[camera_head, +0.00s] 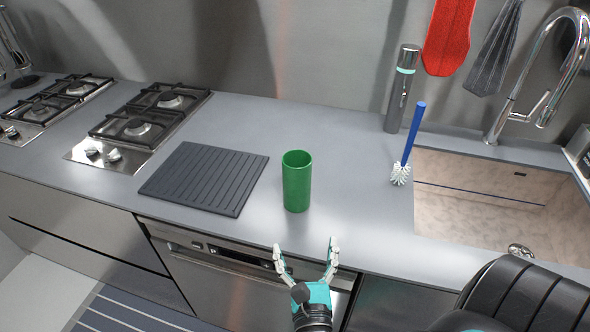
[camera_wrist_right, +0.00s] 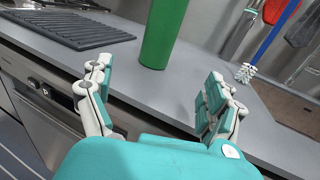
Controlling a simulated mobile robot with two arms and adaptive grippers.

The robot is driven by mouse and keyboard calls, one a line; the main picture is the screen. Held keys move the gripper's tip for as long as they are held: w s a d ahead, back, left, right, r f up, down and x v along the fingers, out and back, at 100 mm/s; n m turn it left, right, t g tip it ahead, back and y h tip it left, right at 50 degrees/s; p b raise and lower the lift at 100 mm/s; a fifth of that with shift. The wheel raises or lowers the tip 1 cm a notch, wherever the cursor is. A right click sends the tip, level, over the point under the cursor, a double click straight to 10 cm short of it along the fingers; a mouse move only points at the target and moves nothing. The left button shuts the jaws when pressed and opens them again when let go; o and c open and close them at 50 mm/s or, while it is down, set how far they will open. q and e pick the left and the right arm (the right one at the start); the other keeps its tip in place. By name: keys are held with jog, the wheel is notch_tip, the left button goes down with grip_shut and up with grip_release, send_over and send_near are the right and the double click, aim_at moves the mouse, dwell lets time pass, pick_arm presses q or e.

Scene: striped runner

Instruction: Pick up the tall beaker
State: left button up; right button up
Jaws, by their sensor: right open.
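The tall beaker (camera_head: 297,184) is a green, open-topped cylinder standing upright on the grey counter, near its front edge. It also shows in the right wrist view (camera_wrist_right: 163,35), with its top cut off by the frame. My right gripper (camera_head: 306,252) is open and empty, in front of the counter edge and short of the beaker. In the right wrist view its fingers (camera_wrist_right: 158,92) are spread wide, with the beaker's base beyond the gap between them. My left gripper is not in view.
A dark ridged mat (camera_head: 205,178) lies left of the beaker. Gas hobs (camera_head: 141,126) are further left. A blue-handled brush (camera_head: 409,147) and a grey bottle (camera_head: 400,92) stand right, beside the sink (camera_head: 470,215). The counter around the beaker is clear.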

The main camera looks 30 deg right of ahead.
aim_at(299, 198)
jog(key=x, duration=0.2)
jog(key=p+x, duration=0.1)
jog(key=x, duration=0.2)
jog(key=r+p+x, duration=0.1)
jog(key=x, duration=0.2)
jog(key=shift+w, duration=0.15)
jog(key=x, duration=0.3)
jog(key=shift+f, duration=0.1)
jog(key=shift+w+d+f+p, duration=0.1)
jog(key=shift+w+d+p, duration=0.2)
jog(key=shift+w, duration=0.2)
jog(key=shift+w+d, duration=0.1)
jog(key=shift+w, duration=0.1)
jog(key=x, duration=0.1)
jog(key=p+x, duration=0.1)
jog(key=x, duration=0.2)
jog(key=shift+w+f, duration=0.3)
jog(key=shift+f, duration=0.1)
jog(key=shift+w+d, duration=0.1)
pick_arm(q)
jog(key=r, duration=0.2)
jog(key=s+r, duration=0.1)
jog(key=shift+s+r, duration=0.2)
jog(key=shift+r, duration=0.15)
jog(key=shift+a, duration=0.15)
pick_arm(e)
jog(key=c, duration=1.4)
